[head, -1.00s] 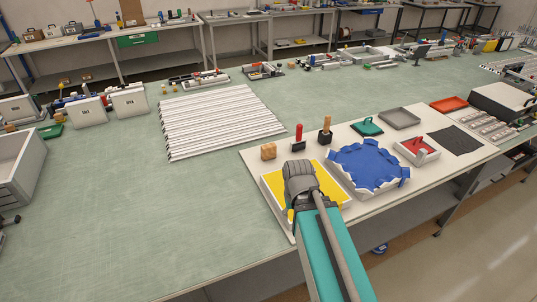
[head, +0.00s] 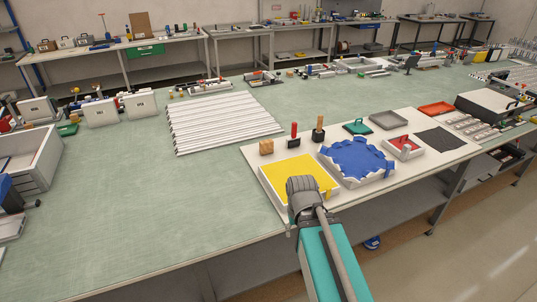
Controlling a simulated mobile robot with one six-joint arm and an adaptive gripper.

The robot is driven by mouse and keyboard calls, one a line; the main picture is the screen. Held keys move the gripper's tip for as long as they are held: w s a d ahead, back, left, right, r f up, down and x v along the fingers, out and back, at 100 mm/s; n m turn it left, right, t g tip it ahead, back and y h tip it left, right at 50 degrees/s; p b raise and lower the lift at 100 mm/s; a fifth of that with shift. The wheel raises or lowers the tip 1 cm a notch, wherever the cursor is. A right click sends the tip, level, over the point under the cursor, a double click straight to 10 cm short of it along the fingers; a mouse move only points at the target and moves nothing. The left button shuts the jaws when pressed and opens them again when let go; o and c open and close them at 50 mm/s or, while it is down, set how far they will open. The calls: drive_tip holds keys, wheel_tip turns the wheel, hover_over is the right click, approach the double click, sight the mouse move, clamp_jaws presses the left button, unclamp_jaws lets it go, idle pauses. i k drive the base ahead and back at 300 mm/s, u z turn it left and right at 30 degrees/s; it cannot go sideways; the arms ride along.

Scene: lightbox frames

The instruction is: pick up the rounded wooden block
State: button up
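The rounded wooden block (head: 266,147) is a small tan block with softened edges. It stands at the back left of the pale board (head: 252,157), just behind the yellow-floored tray (head: 290,178). My gripper (head: 303,202) is over the front edge of that tray, clearly apart from the block, with the tray's yellow floor between them. The gripper's dark body is seen from behind and above. Its fingertips are hidden, so I cannot tell whether it is open or shut.
A red-handled piece (head: 294,132) and a wooden-handled piece (head: 318,132) stand right of the block. A tray with a jagged blue insert (head: 357,158) is beside the yellow one. White ribbed strips (head: 220,122) lie behind left. The green tabletop (head: 150,200) is clear at left.

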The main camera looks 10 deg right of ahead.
sight(266, 147)
drive_tip(key=z, duration=0.3)
drive_tip(key=i, duration=1.25)
drive_tip(key=u, duration=0.45)
